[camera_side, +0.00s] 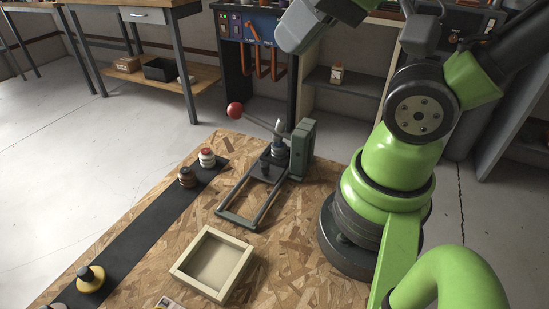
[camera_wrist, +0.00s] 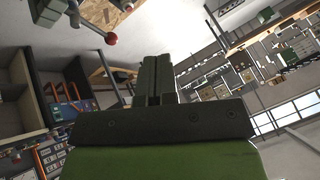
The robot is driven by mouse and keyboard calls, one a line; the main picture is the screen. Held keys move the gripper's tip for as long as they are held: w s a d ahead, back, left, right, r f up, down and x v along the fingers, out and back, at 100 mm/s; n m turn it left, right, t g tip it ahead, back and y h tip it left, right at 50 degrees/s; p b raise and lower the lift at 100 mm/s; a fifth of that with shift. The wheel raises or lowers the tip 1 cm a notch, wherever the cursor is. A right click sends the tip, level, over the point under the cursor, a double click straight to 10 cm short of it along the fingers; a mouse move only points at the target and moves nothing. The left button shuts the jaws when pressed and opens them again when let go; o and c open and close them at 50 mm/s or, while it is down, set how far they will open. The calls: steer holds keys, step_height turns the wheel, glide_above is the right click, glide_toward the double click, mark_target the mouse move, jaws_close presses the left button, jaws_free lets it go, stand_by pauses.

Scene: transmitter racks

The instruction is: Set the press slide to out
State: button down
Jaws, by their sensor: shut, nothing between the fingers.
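The press (camera_side: 302,148) stands on the chipboard table, a grey-green upright block with a lever ending in a red ball (camera_side: 235,109). Two dark rails (camera_side: 262,203) run from its foot toward the front left, joined by a crossbar. A dark block, apparently the slide (camera_side: 272,162), sits at the press end of the rails, under the press head; the rails' front part is bare. My gripper (camera_wrist: 158,68) is shut and empty in the wrist view, pointing away from the table. The red ball also shows upper left in that view (camera_wrist: 110,38). The side view does not show my fingertips.
A cream square tray (camera_side: 213,264) sits in front of the rails. A black strip (camera_side: 135,238) left of it carries several small knobbed pieces, including a yellow-based one (camera_side: 90,280). Workbenches and shelves stand behind. Bare chipboard lies between strip and rails.

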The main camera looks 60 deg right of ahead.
steer(key=c, duration=1.4)
jaws_free()
steer(key=shift+w, duration=0.15)
steer(key=shift+o, duration=0.5)
steer(key=w+d+f+g+h, duration=0.1)
steer(key=w+d+f+g, duration=0.2)
steer(key=w+f, duration=0.3)
steer(key=shift+w+d+f+g+h, duration=0.3)
steer(key=shift+w+d+f+g, duration=0.15)
steer(key=shift+f, duration=0.3)
steer(key=n+g, duration=0.1)
steer(key=g, duration=0.2)
glide_above(264, 163)
step_height(264, 163, down, 12)
steer(key=shift+f, duration=0.1)
step_height(264, 163, down, 10)
steer(key=shift+r, duration=0.25)
steer(key=shift+c, duration=0.2)
